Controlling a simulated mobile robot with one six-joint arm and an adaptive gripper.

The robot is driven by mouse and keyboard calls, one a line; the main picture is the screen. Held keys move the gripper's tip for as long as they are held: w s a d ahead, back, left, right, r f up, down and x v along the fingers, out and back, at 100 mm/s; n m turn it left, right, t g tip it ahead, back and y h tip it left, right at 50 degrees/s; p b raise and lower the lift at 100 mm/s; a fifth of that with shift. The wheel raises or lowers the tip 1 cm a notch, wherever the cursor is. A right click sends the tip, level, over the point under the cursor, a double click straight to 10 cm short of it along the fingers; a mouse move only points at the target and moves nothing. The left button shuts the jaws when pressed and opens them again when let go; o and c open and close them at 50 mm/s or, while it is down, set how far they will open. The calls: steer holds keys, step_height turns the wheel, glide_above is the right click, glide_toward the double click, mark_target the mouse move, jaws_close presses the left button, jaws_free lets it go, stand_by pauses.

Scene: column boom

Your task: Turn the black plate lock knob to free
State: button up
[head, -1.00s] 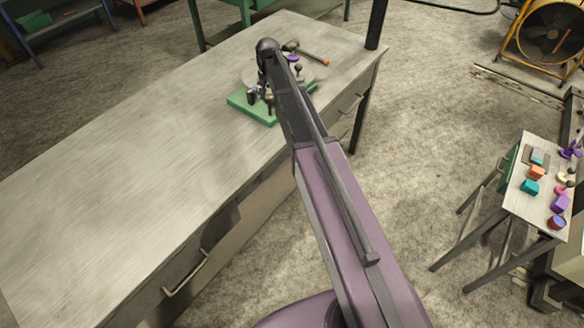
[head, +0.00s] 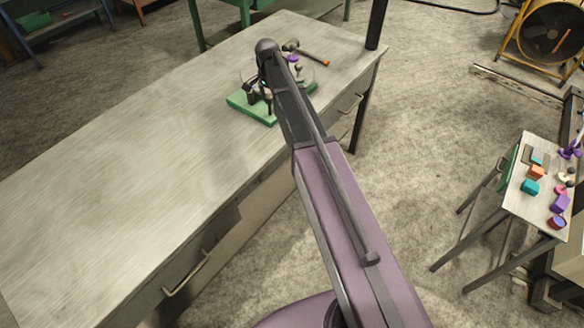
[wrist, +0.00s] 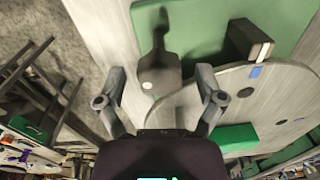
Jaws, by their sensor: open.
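In the wrist view, my gripper (wrist: 160,82) is open, with one finger on each side of a dark lever-like part (wrist: 158,72). This part has a pale dot near its lower end and looks like the black plate lock knob. It lies over the edge of the green base (wrist: 200,25), next to the grey round plate (wrist: 225,95). I see a gap at both fingers. In the head view, the green base (head: 238,103) sits on the bench, and my arm hides much of the fixture and the knob.
A dark block (wrist: 240,38) stands beside the round plate's rim. A hammer-like tool with an orange end (head: 312,55) and a purple piece (head: 292,58) are near the fixture. The left of the grey bench (head: 110,170) is clear. A small side table (head: 515,200) holds several coloured pieces.

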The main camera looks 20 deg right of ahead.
steer(key=shift+m, duration=0.4)
steer(key=shift+r+p, duration=0.5)
step_height(320, 180, up, 13)
steer(key=p, duration=1.3)
steer(key=s+f+n+b, duration=0.4)
steer(key=s+f+b, duration=0.1)
steer(key=s, duration=0.5)
steer(key=s+f+n+b, duration=0.4)
steer(key=s+f+b, duration=0.2)
steer(key=s, duration=0.4)
steer(key=s+f+n+b, duration=0.4)
steer(key=s+f+b, duration=0.2)
steer(key=s, duration=0.4)
steer(key=shift+s+a+f+n, duration=0.15)
steer(key=shift+s+n, duration=0.05)
steer(key=shift+n, duration=0.1)
